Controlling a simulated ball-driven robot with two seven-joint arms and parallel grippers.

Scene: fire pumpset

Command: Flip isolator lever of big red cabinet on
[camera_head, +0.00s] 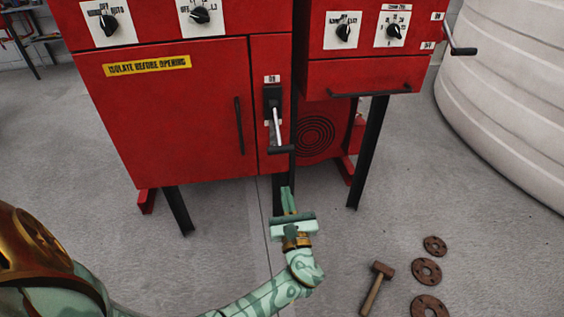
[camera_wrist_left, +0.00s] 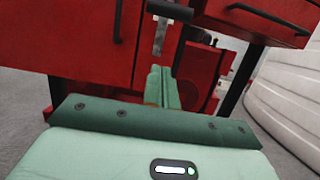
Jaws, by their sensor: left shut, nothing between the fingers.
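The big red cabinet (camera_head: 170,110) stands ahead, with a yellow "isolate before opening" label on its door. Its isolator lever (camera_head: 277,130) is on the narrow right panel, between an ON mark above and another plate below. The lever hangs downward and ends in a dark crossbar handle (camera_head: 281,150). My left gripper (camera_head: 287,193) is shut and empty, below the handle and apart from it in the head view. In the left wrist view, the shut fingers (camera_wrist_left: 161,86) point up toward the lever (camera_wrist_left: 160,38), just below its handle. My right gripper is not in view.
A smaller red cabinet (camera_head: 362,72) with its own side lever (camera_head: 460,50) stands to the right. A large white ribbed tank (camera_head: 510,90) is at far right. A hammer (camera_head: 376,288) and rusty flanges (camera_head: 427,271) lie on the floor at lower right.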

